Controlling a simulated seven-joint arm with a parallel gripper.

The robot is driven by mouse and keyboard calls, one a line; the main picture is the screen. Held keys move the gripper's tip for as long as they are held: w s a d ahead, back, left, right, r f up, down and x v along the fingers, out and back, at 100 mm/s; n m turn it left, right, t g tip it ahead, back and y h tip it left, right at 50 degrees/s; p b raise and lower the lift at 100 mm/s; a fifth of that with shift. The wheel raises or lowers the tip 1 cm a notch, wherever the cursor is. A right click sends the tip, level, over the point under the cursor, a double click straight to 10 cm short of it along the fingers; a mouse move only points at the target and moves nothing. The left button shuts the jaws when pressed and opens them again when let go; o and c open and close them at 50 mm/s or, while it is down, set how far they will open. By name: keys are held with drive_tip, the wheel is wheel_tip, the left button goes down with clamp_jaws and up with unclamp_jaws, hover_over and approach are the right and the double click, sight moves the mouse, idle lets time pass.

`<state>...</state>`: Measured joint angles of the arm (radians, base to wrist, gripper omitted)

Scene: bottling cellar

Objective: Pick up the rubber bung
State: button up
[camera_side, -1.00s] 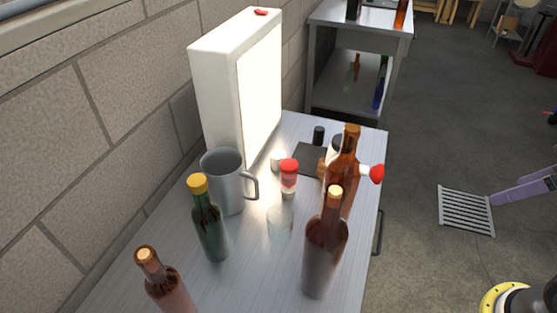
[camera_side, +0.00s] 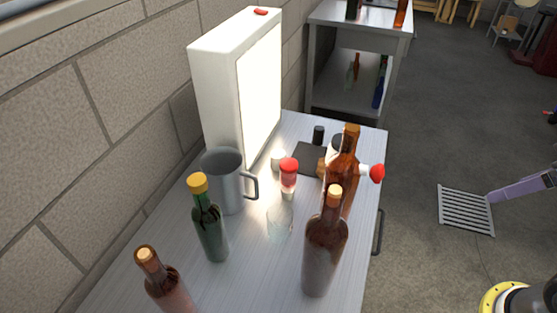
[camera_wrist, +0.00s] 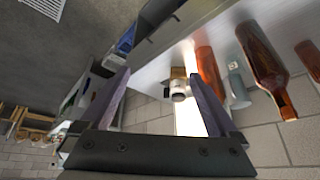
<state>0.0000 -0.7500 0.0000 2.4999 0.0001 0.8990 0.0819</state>
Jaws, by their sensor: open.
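I cannot single out the rubber bung for certain. A small black cylinder (camera_side: 318,135) stands at the far end of the bench in the side view, beside a dark flat mat (camera_side: 308,157), and may be it. My gripper (camera_wrist: 160,78) is open in the wrist view, its two purple fingers spread apart with nothing held between them. A pale round object with a dark ring (camera_wrist: 179,88) shows between the fingers, farther off; I cannot tell what it is. The gripper is not clearly seen in the side view, where a purple part of my arm enters at right.
A metal mug (camera_side: 226,180), green bottle (camera_side: 209,228), brown bottle (camera_side: 323,255), amber bottle (camera_side: 342,172), clear glass (camera_side: 280,221) and red-topped shaker (camera_side: 289,178) crowd the bench. A floor grate (camera_side: 465,210) lies right.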

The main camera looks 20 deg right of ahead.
drive_tip(key=w+a+r+m+t+y, duration=0.1)
drive_tip(key=w+a+r+m+t, duration=0.1)
drive_tip(key=w+r+m, duration=1.2)
drive_tip(key=m+g+y, duration=0.2)
drive_tip(key=m+g, duration=0.2)
drive_tip(key=m, duration=1)
hover_over(279, 154)
drive_tip(key=f, duration=3.3)
drive_tip(key=shift+s+d, duration=0.3)
drive_tip(key=shift+s, duration=0.1)
drive_tip(key=shift+f, duration=0.5)
drive_tip(key=shift+s+d+x, duration=0.1)
drive_tip(key=shift+x, duration=1.1)
drive_tip(key=shift+s+d+x, duration=0.1)
drive_tip(key=shift+d+x, duration=0.05)
drive_tip(key=shift+x, duration=1)
drive_tip(key=shift+f, duration=0.15)
